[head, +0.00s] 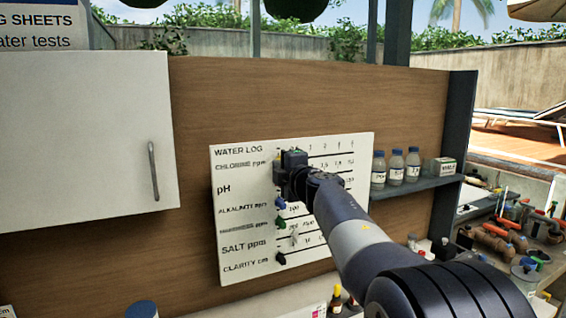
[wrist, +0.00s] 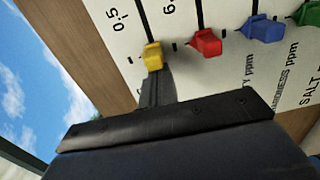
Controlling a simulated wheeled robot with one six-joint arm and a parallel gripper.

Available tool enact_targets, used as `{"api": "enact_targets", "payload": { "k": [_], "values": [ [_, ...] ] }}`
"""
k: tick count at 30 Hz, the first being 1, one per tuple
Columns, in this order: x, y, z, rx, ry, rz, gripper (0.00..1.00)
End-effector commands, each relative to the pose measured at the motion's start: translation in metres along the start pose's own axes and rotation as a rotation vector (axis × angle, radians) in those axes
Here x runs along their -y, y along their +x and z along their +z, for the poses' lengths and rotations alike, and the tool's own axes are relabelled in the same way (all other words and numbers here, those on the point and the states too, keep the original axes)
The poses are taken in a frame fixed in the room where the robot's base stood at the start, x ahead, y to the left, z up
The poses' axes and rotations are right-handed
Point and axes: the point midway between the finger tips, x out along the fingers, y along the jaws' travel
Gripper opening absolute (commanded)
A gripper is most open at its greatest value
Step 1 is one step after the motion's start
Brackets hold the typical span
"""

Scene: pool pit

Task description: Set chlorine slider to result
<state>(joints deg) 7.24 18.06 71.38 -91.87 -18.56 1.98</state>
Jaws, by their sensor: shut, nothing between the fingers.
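The white water log board (head: 228,205) is fixed to the wooden panel, with rows labelled chlorine, pH, alkalinity, hardness, salt and clarity. The yellow chlorine slider (wrist: 153,56) sits near the low end of its line, short of the 0.5 mark in the wrist view. In the head view my gripper hides most of the chlorine and pH row starts. My gripper (wrist: 157,88) is shut and empty, its tips right at the yellow slider; I cannot tell if they touch it. It also shows in the head view (head: 281,168). No test result is readable.
Beside it are the red pH slider (wrist: 206,43), blue alkalinity slider (wrist: 262,29) and green hardness slider (wrist: 310,14). Bottles (head: 396,167) and a small box stand on the shelf (head: 415,186) right of the board. A white cabinet door (head: 80,130) is at left.

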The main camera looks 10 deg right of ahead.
Motion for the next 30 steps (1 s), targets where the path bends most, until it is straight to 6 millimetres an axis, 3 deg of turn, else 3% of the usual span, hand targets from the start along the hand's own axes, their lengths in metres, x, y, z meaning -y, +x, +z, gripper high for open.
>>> {"api": "enact_targets", "payload": {
  "k": [20,30],
  "values": [
    [-0.001,0.000,0.042,0.002,0.000,0.001,0.00],
    [-0.001,0.000,0.032,0.001,-0.001,0.001,0.00]
  ]
}}
